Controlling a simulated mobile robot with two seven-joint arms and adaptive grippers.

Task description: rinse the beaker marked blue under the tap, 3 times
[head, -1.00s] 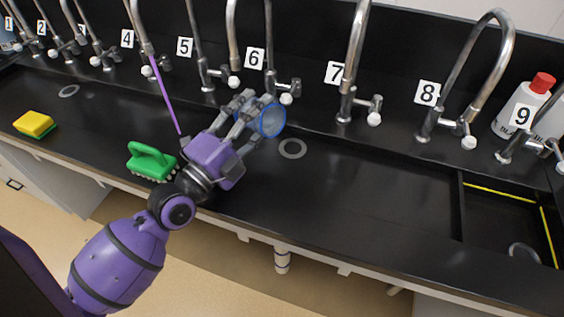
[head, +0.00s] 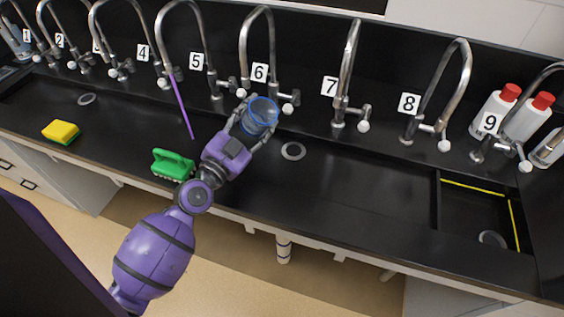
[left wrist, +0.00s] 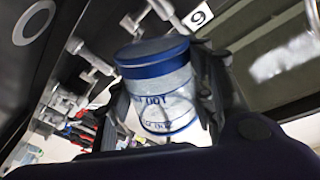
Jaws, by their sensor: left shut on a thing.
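The beaker with a blue rim (head: 262,112) is held in my left gripper (head: 254,118), in front of the tap numbered 6 (head: 260,15). In the head view its mouth faces up and it looks near upright. The spout end of that tap is just left of and above the rim; I cannot tell if the beaker is directly below it. In the left wrist view the clear beaker (left wrist: 165,92) shows blue bands and markings between both fingers. I see no water running, and whether the beaker holds water is unclear. My right gripper is out of view.
A green brush (head: 172,164) and a yellow sponge (head: 61,131) lie near the front edge at left. A thin purple rod (head: 182,108) slants near tap 5. A round drain (head: 293,151) is right of my gripper. White red-capped bottles (head: 497,108) stand at right.

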